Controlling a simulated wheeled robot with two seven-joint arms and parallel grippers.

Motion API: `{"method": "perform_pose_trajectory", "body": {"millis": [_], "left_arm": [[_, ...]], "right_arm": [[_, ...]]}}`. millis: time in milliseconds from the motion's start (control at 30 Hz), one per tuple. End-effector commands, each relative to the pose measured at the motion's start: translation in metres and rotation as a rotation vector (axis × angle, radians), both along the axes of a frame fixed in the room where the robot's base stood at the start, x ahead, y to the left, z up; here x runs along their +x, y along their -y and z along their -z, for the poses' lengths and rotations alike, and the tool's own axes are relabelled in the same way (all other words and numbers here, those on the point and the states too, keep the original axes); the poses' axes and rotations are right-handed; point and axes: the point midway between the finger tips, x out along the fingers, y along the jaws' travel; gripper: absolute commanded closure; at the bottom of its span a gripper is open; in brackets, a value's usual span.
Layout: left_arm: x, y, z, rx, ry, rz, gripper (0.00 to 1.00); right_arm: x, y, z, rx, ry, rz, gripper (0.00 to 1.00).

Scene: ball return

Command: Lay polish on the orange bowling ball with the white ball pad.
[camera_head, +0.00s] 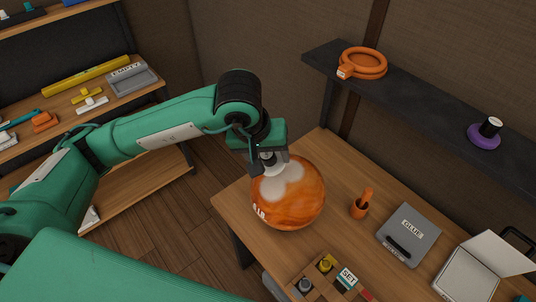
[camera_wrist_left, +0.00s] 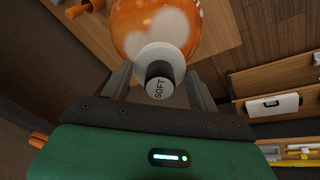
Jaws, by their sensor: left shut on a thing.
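The orange bowling ball (camera_head: 298,212) sits on the wooden table near its left corner. Pale, cloudy patches lie on its upper face, and white lettering shows low on its left. My left gripper (camera_head: 268,155) is shut on the dark knob of the white ball pad (camera_wrist_left: 158,54), which is marked "SOFT". The pad's white disc is at the upper part of the ball and appears to touch it. In the left wrist view the ball (camera_wrist_left: 130,25) lies just beyond the disc, with pale patches beside it. My right gripper is not in view.
An orange holder (camera_head: 359,208), a grey "GLUE" case (camera_head: 409,235) and an open white case (camera_head: 468,275) stand right of the ball. A compartmented wooden box (camera_head: 318,291) is in front. A dark shelf (camera_head: 425,98) hangs behind, and a stocked shelf unit (camera_head: 150,95) stands left.

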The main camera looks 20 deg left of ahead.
Motion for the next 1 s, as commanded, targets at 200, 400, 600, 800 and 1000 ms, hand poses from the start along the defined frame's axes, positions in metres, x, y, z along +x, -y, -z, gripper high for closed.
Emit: {"method": "perform_pose_trajectory", "body": {"millis": [200,400,600,800,1000], "left_arm": [[-0.001,-0.001,-0.005,-0.001,0.001,0.0,0.58],[-0.005,-0.003,-0.022,-0.001,0.001,0.0,0.58],[-0.008,-0.005,-0.029,-0.001,0.0,0.0,0.58],[-0.007,-0.005,-0.028,0.0,0.0,0.0,0.58],[-0.007,-0.005,-0.028,0.0,0.0,0.0,0.58]], "right_arm": [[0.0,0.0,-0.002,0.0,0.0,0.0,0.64],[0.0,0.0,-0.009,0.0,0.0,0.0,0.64],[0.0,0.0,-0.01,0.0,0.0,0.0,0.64],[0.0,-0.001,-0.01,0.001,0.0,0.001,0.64],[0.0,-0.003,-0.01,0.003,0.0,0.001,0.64]]}}
